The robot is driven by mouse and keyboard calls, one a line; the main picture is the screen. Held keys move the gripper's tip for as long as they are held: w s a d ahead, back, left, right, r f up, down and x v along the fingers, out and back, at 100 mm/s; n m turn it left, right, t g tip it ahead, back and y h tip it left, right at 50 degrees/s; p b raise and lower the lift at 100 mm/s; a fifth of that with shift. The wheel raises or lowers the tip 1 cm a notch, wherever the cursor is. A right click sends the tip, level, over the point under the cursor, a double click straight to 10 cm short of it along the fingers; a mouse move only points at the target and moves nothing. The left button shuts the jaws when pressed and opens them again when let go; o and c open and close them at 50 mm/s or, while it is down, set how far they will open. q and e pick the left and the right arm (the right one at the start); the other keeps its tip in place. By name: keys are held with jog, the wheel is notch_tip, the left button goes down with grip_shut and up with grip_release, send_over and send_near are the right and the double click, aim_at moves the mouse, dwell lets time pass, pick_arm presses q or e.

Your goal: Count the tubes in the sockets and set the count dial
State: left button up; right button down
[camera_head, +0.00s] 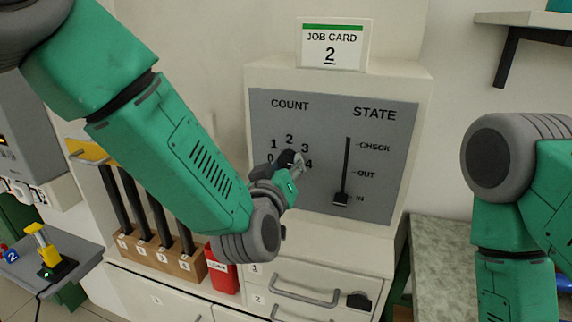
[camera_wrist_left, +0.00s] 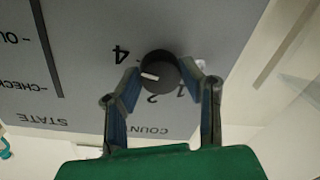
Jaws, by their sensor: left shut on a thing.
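The count dial's black knob (camera_wrist_left: 158,68) is on the grey panel (camera_head: 330,190), between the two fingers of my left gripper (camera_wrist_left: 160,88). The gripper is shut on it. The knob's white mark points left in the wrist view, between the 4 and the 2; the 3 is hidden by a finger. In the head view my left gripper (camera_head: 292,165) covers the knob. Several black tubes (camera_head: 137,205) stand upright in a wooden socket block (camera_head: 165,258) with numbered labels, partly behind my left arm. My right gripper is out of view.
The STATE slider (camera_head: 341,199) sits at IN. A job card (camera_head: 331,46) reading 2 stands on the cabinet. A red container (camera_head: 222,275) is beside the socket block. A yellow-handled device (camera_head: 48,250) stands on the left shelf. Drawers with handles (camera_head: 305,292) are below the panel.

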pick_arm(q)
jog(key=shift+s+f, duration=0.15)
jog(key=shift+f, duration=0.25)
jog(key=o, duration=1.1)
jog(key=shift+o, duration=0.2)
jog(key=shift+r, duration=0.1)
jog(key=shift+r, duration=0.15)
jog(key=v, duration=1.1)
jog(key=shift+s, duration=0.3)
